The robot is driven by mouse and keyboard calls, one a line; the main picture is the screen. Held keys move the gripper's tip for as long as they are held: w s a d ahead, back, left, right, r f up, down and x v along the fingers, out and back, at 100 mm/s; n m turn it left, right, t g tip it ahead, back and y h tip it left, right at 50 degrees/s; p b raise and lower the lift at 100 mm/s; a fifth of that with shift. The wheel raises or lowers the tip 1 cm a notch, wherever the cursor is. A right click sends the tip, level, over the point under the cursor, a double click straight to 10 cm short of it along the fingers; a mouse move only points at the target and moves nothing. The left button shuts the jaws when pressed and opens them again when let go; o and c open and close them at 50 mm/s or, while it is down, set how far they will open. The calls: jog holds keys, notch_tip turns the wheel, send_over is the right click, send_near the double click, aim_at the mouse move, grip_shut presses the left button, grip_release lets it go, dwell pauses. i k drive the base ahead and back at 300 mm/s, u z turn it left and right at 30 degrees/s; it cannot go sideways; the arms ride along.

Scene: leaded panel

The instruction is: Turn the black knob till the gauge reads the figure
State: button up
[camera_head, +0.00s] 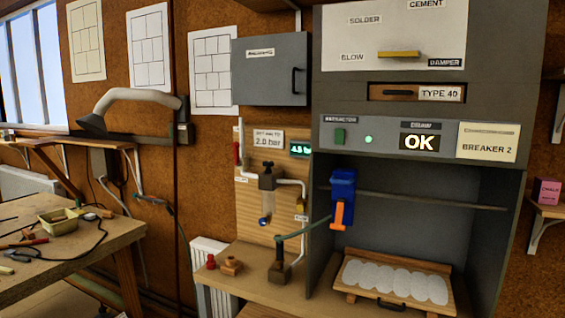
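The black knob (267,168) sits on top of a dark regulator fixed to the cork-coloured board, with a clear stem and a bluish round end hanging below it. A small gauge display (300,149) with green lit figures is above and right of the knob. It seems to read about 4.5, but the figures are small and blurred. A white card (268,139) above the knob shows 2.0 bar, with a smaller line above that is hard to read. My gripper is not in view.
A blue and orange tool (342,200) hangs in the grey cabinet, with a green hose running left from it. A wooden tray (350,293) of pale discs sits below. White pipework (304,222) runs close right of the regulator. A cluttered bench (120,235) stands left.

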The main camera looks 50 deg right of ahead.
aim_at(268, 164)
jog(key=u, duration=0.1)
jog(key=i, duration=0.95)
jog(key=z, duration=0.05)
